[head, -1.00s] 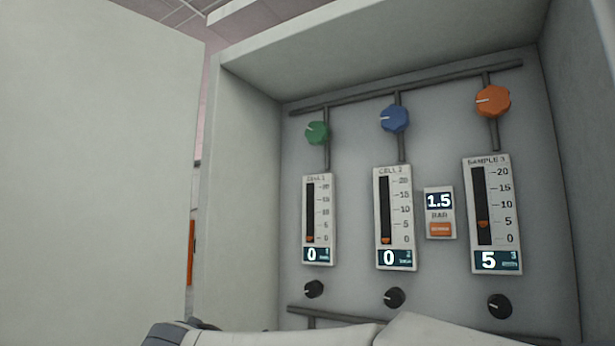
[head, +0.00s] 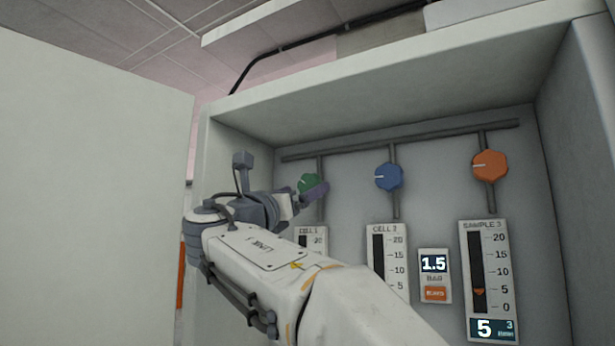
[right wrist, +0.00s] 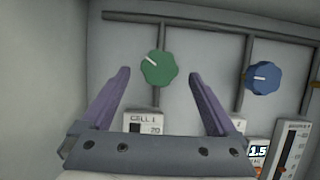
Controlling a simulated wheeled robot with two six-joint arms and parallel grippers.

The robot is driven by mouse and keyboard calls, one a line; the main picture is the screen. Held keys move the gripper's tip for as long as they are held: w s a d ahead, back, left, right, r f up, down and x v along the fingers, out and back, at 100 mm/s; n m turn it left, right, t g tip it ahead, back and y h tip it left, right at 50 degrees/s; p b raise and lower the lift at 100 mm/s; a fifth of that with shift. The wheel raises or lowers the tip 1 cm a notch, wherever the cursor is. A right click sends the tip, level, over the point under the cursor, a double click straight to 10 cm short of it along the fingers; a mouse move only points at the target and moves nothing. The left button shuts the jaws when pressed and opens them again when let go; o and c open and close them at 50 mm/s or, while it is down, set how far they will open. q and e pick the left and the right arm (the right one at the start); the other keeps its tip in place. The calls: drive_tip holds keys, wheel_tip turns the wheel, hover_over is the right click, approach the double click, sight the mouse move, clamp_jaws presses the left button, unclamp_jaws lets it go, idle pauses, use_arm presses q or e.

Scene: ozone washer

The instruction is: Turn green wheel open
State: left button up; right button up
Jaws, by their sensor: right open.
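The green wheel (head: 308,181) sits on a pipe at the left of the cabinet's back panel, partly hidden by my right gripper in the head view. In the right wrist view the green wheel (right wrist: 158,69) shows whole, its white mark pointing up and left. My right gripper (head: 308,196) is in front of the panel close to the wheel. Its jaws are open and empty, and in the wrist view the two purple fingers (right wrist: 158,80) stand on either side of the wheel. I cannot tell how far the fingertips are from the panel. My left gripper is not in view.
A blue wheel (head: 389,177) and an orange wheel (head: 490,166) sit to the right on the same piping. Flow gauges hang below, with a small display (head: 434,264) reading 1.5. The cabinet's side walls and top enclose the panel. A pale door (head: 90,190) stands at left.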

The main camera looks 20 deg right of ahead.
sight(307, 188)
drive_tip(key=p+x, duration=0.1)
drive_tip(key=x, duration=0.2)
drive_tip(key=shift+r, duration=0.1)
drive_tip(key=shift+w+d+r+p, duration=0.1)
drive_tip(key=shift+w+d+p, duration=0.25)
drive_tip(key=shift+d, duration=0.05)
drive_tip(key=c, duration=1.3)
